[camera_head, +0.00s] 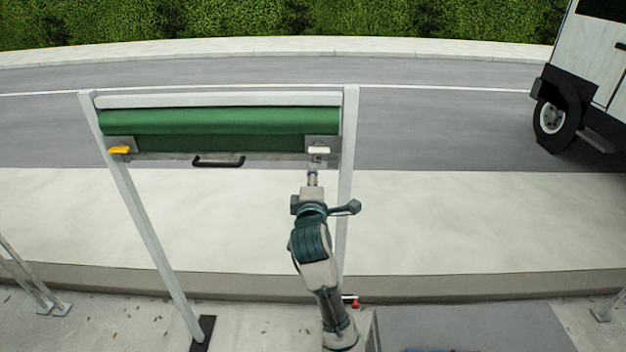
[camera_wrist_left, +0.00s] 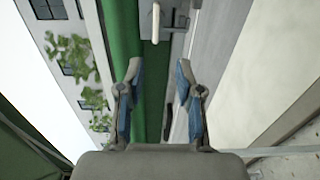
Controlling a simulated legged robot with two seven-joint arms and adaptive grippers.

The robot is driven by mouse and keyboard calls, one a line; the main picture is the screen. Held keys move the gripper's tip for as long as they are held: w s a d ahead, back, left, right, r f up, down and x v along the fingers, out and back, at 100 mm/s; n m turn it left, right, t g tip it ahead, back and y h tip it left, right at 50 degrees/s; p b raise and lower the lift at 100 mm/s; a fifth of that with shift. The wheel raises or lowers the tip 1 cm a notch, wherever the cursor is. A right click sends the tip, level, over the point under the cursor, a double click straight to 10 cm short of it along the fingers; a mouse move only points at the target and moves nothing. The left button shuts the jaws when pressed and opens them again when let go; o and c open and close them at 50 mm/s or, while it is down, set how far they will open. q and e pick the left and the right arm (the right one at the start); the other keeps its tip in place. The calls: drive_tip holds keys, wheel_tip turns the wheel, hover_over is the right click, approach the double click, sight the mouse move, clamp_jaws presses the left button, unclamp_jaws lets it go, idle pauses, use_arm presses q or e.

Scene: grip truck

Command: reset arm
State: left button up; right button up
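My left arm reaches up from the bottom middle of the head view. Its gripper (camera_head: 312,178) is just below a white latch handle (camera_head: 319,150) at the right end of a green roller shutter (camera_head: 220,122). In the left wrist view my left gripper (camera_wrist_left: 158,72) has its two fingers apart with nothing between them. The white latch handle (camera_wrist_left: 155,22) lies beyond the fingertips, apart from them. A yellow latch handle (camera_head: 119,150) is at the shutter's left end. My right gripper is not in view.
A black pull handle (camera_head: 218,161) is on the shutter's bottom bar. Grey posts (camera_head: 150,220) hold the shutter frame on both sides. A white truck (camera_head: 590,70) stands on the road at the right. Pale pavement (camera_head: 450,220) is clear to the right.

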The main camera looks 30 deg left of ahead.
use_arm(q)
drive_tip(key=shift+s+a, duration=0.15)
drive_tip(key=shift+s, duration=0.05)
drive_tip(key=shift+f, duration=0.1)
